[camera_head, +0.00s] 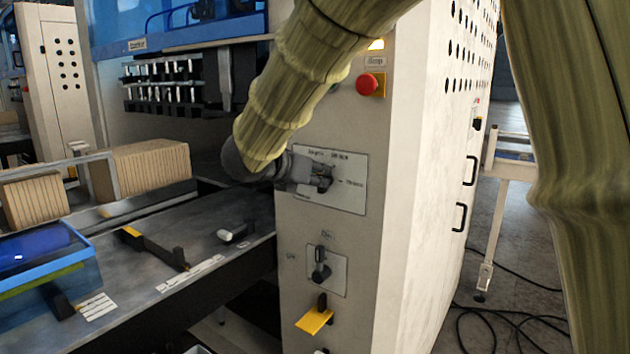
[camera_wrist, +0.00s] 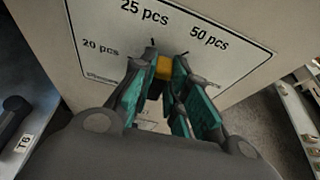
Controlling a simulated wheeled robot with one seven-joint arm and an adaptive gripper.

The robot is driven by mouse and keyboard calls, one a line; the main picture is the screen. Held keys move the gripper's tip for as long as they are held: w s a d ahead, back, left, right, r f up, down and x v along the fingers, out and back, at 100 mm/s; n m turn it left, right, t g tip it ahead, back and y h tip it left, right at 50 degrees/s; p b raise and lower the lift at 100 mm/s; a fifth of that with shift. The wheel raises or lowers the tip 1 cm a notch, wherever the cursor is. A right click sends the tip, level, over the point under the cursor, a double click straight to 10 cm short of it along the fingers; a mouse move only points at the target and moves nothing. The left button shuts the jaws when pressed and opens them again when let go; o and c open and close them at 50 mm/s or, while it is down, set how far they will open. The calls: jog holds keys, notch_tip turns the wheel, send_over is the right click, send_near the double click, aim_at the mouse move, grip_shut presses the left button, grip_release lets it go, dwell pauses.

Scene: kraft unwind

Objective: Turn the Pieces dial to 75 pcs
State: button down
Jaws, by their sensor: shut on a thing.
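My gripper (camera_head: 322,179) is at the Pieces dial's plate (camera_head: 352,198) on the front of the cream cabinet. In the wrist view my gripper (camera_wrist: 163,82) has its teal-padded fingers shut on the yellow part of the dial (camera_wrist: 164,66). The plate (camera_wrist: 236,75) in that view shows the labels 20 pcs, 25 pcs and 50 pcs. The fingers hide the lower part of the plate, and I see no 75 pcs label. The dial's exact pointing direction cannot be told.
A red stop button (camera_head: 370,84) on yellow is above the plate. A dark switch (camera_head: 320,266) and a yellow-tabbed lever (camera_head: 316,318) are below it. A grey work table (camera_head: 150,265) with cardboard stacks (camera_head: 150,168) stands at left.

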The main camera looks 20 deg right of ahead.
jog(key=shift+s+d+f+m+t+y+b, duration=0.15)
jog(key=shift+m+t+y+b, duration=0.25)
jog(key=shift+b, duration=1.9)
jog(key=shift+s+d+f+m+t+y+b, duration=0.15)
jog(key=shift+m+b, duration=0.45)
jog(key=shift+b, duration=1.65)
jog(key=shift+r+m+b, duration=0.2)
jog(key=shift+m+b, duration=0.1)
jog(key=shift+b, duration=0.85)
jog(key=shift+s+d+f+m+t+y+b, duration=0.15)
jog(key=shift+m+t+b, duration=0.25)
jog(key=shift+b, duration=0.85)
jog(key=shift+a+f+m+t+y+b, duration=0.15)
jog(key=shift+m+t+b, duration=0.25)
jog(key=shift+b, duration=0.9)
jog(key=shift+s+d+m+t+y+b, duration=0.2)
jog(key=shift+m+b, duration=0.3)
jog(key=shift+b, duration=0.75)
jog(key=shift+w+r+m+t+b, duration=0.1)
jog(key=shift+m+t+b, duration=0.2)
jog(key=shift+b, duration=0.45)
jog(key=shift+f+m+t+b, duration=0.25)
jog(key=shift+m+b, duration=0.35)
jog(key=shift+b, duration=2.15)
